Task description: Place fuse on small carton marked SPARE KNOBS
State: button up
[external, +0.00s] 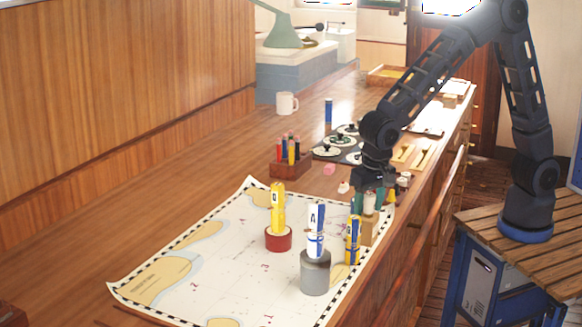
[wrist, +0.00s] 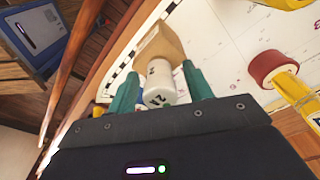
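A white cylinder with dark markings, which looks like the fuse (wrist: 160,88), stands upright on a small tan carton (wrist: 160,46). In the external view the fuse (external: 369,202) shows on top of the carton (external: 367,231) near the front edge of the counter. My gripper (external: 368,200) is lowered over it from above. In the wrist view its green fingers (wrist: 161,76) stand on either side of the fuse, with a narrow gap seeming to show on each side. The carton's lettering cannot be read.
On the chart (external: 215,270), a yellow tube stands in a red holder (external: 278,239), and a white-blue tube on a grey cylinder (external: 315,273). A yellow-blue tube (external: 352,240) is close beside the carton. A pencil block (external: 290,165) and mug (external: 287,103) are farther back. The chart's left is clear.

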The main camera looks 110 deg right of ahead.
aim_at(372, 196)
jog(key=r, duration=0.7)
jog(key=a+r, duration=0.1)
jog(key=r, duration=0.2)
jog(key=shift+s+a+r, duration=0.1)
jog(key=shift+r, duration=0.3)
jog(key=shift+a+r, duration=0.1)
jog(key=shift+r, duration=0.5)
jog(key=shift+s+r, duration=0.2)
jog(key=shift+s, duration=0.05)
jog(key=s+d+r+n+t, duration=0.1)
jog(key=s+r+n, duration=0.25)
jog(key=s, duration=0.55)
jog(key=s+r+n+t, duration=0.15)
jog(key=s+n, duration=0.25)
jog(key=s, duration=0.5)
jog(key=s+d+r+n+t, duration=0.1)
jog(key=s+r+n, duration=0.25)
jog(key=s, duration=0.55)
jog(key=s+f+n+y, duration=0.1)
jog(key=s+f+n, duration=0.2)
jog(key=s, duration=0.6)
jog(key=shift+s+a+f+n+t, duration=0.15)
jog(key=shift+s+f+n+t, duration=0.25)
jog(key=shift+n, duration=0.5)
jog(key=shift+r, duration=0.1)
